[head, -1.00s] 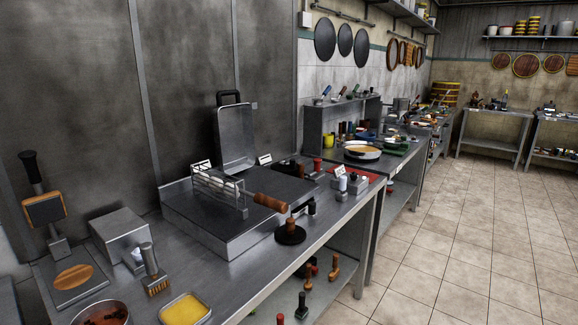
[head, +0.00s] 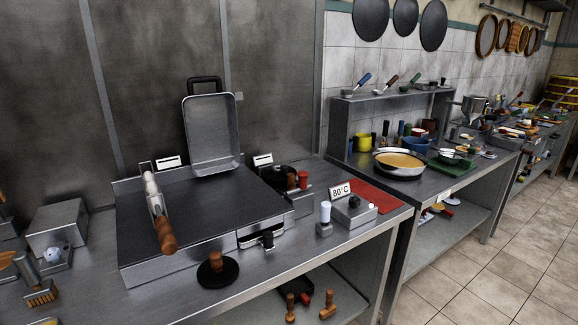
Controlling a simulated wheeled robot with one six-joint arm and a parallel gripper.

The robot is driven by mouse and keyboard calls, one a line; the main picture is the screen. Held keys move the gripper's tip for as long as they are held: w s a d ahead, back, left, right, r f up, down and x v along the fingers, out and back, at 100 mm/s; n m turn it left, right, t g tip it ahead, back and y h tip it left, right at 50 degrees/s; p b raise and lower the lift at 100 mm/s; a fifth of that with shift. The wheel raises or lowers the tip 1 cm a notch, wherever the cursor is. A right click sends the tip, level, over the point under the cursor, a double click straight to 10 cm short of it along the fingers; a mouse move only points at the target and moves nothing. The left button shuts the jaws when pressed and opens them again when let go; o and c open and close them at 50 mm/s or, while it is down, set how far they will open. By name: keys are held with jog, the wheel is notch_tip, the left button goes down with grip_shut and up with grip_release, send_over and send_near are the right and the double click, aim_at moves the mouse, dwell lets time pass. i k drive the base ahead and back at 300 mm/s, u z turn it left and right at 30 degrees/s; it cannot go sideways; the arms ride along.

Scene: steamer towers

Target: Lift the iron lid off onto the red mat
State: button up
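A red mat (head: 386,201) lies flat at the right end of the near steel counter, partly hidden behind a small steel box with an "80°C" sign. A dark round pan or lid (head: 275,176) sits at the back of the counter, behind small knobbed items; I cannot tell whether it is the iron lid. A flat black disc with a wooden knob (head: 217,271) rests on the counter's front, beside the griddle. My gripper is in no view.
A wide griddle (head: 205,215) fills the counter's middle, with a wooden-handled tool (head: 158,212) on it and a raised steel pan-shaped cover (head: 211,135) behind. A white bottle (head: 325,216) stands near the box. Tiled floor (head: 470,285) is open at right.

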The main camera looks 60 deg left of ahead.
aim_at(276, 172)
jog(key=u, duration=0.4)
jog(key=i, duration=1.3)
jog(key=u, duration=1.8)
jog(key=i, duration=1)
jog(key=u, duration=1)
